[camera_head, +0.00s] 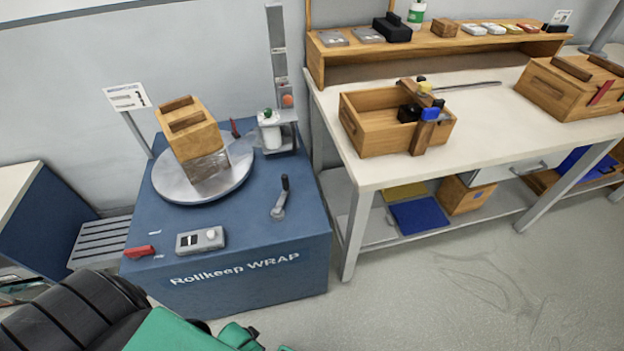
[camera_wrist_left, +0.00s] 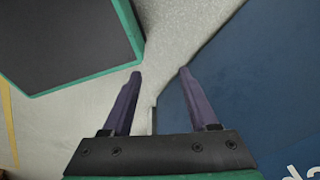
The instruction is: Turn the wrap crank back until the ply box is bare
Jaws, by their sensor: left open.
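The ply box (camera_head: 190,131) stands on the round turntable (camera_head: 172,184) of the blue wrap machine (camera_head: 245,262). Its lower part is covered in shiny film; the upper part is bare wood. The wrap crank (camera_head: 281,199) is a grey arm with a dark upright handle on the machine's top, right of the turntable. A film roll (camera_head: 270,131) sits on the carriage of the mast behind. My left gripper (camera_wrist_left: 159,75) is open and empty in the left wrist view, beside the machine's blue side above the floor. My left arm shows low in the head view. My right gripper is out of view.
A control box (camera_head: 201,240) and a red lever (camera_head: 139,252) are at the machine's front edge. To the right, a workbench (camera_head: 488,133) holds an open wooden crate (camera_head: 375,143) with items. The floor in front of the bench is clear.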

